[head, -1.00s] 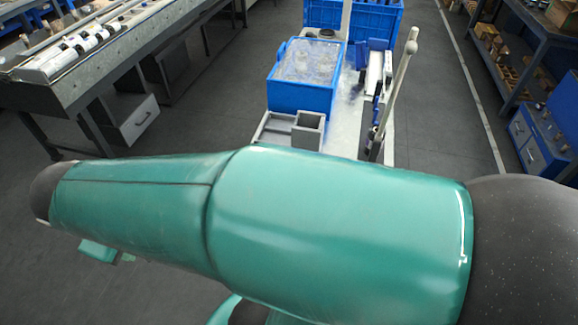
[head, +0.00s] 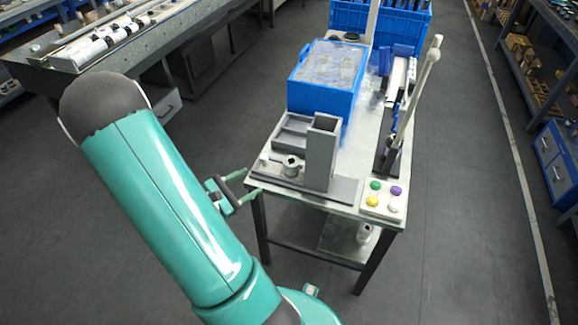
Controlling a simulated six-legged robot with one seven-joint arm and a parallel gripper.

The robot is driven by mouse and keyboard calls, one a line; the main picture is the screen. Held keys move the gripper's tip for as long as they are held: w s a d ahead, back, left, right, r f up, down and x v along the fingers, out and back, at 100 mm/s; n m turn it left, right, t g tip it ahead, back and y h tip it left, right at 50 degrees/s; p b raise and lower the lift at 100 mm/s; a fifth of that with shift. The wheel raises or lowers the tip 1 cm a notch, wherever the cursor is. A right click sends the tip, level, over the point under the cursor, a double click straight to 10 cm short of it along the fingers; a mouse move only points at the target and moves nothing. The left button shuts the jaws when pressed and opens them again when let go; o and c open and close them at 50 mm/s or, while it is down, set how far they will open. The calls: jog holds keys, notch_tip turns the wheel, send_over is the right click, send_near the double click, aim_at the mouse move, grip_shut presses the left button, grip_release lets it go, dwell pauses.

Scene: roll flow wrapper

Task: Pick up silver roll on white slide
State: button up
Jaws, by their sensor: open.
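My gripper (head: 249,182) shows just past the left edge of the metal cart table, beside my green arm. Its two fingers are apart and nothing shows between them. Several cylindrical rolls with white and silvery surfaces (head: 91,51) lie in a row on a pale slide-like strip (head: 66,62) on the bench at upper left. They are small, and I cannot tell which one is the silver roll. My gripper is well apart from them.
The cart table (head: 349,150) bears a blue bin (head: 325,78), a grey block-shaped holder (head: 321,152) and a panel with coloured buttons (head: 383,199). A grey bench (head: 45,70) stands at upper left and shelves at right. Dark floor lies open between the cart and the shelves.

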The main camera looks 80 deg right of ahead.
aim_at(287, 169)
jog(key=s+d+f+n+t+h, duration=0.35)
jog(key=f+n, duration=0.25)
jog(key=f, duration=0.3)
jog(key=shift+y, duration=0.25)
jog(key=x, duration=1.3)
jog(key=shift+w+d+f, duration=0.15)
jog(key=shift+d+f, duration=0.1)
jog(key=shift+d, duration=0.25)
jog(key=shift+c, duration=0.2)
jog(key=c, duration=0.7)
